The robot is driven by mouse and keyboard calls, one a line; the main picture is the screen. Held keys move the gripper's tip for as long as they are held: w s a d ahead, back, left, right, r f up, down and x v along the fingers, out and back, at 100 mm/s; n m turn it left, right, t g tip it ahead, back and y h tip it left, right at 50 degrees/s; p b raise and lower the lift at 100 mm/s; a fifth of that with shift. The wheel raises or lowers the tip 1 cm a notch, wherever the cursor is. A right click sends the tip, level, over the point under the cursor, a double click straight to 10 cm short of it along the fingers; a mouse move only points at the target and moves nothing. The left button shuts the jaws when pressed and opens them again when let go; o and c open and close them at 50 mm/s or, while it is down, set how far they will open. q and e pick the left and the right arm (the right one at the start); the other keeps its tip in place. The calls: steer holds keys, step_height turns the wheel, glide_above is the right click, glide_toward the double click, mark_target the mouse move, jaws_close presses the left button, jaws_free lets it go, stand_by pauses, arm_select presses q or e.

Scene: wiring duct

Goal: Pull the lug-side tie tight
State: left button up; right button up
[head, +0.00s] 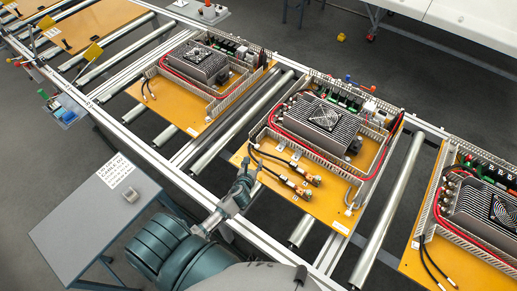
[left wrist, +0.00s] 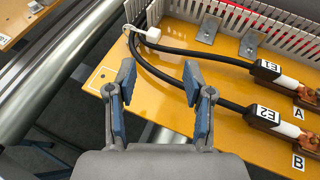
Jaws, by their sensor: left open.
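A white tie (left wrist: 152,36) sits by the two black cables where they come out at the duct's edge, in the left wrist view. I cannot tell how closely it wraps them. The cables (left wrist: 195,54) curve right to copper lugs labelled E1 (left wrist: 275,70) and E2 (left wrist: 268,113), beside board marks A and B. In the head view the cables (head: 268,163) lie at the front of the middle orange board (head: 315,203). My left gripper (left wrist: 160,83) is open and empty; in the picture the tie is just beyond its fingertips, and the lower cable passes behind the right finger. My right gripper is not in view.
A slotted duct wall (left wrist: 250,30) runs behind the cables. The board carries a finned unit with a fan (head: 325,116) and red cables. Metal rollers (head: 385,215) lie between the boards. A grey side table (head: 95,215) stands at left.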

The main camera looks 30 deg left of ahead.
mark_target(257, 148)
arm_select(q)
steer(key=x, duration=0.3)
steer(key=a+b+x, duration=0.1)
steer(key=x, duration=0.3)
steer(key=s+a+x, duration=0.1)
steer(key=x, duration=0.3)
steer(key=shift+f, duration=0.3)
steer(key=shift+w+d+r, duration=0.1)
steer(key=shift+w+d, duration=0.25)
steer(key=shift+d, duration=0.15)
steer(key=shift+d+r, duration=0.1)
steer(key=shift+d, duration=0.25)
steer(key=shift+c, duration=0.5)
steer(key=shift+a, duration=0.15)
steer(key=c, duration=0.4)
steer(key=shift+s+a, duration=0.1)
steer(key=shift+a, duration=0.15)
steer(key=c, duration=0.4)
steer(key=shift+a, duration=0.15)
jaws_close()
steer(key=shift+s+a, duration=0.1)
steer(key=d, duration=0.4)
steer(key=shift+s+d, duration=0.1)
steer(key=shift+s, duration=0.05)
steer(key=shift+d, duration=0.25)
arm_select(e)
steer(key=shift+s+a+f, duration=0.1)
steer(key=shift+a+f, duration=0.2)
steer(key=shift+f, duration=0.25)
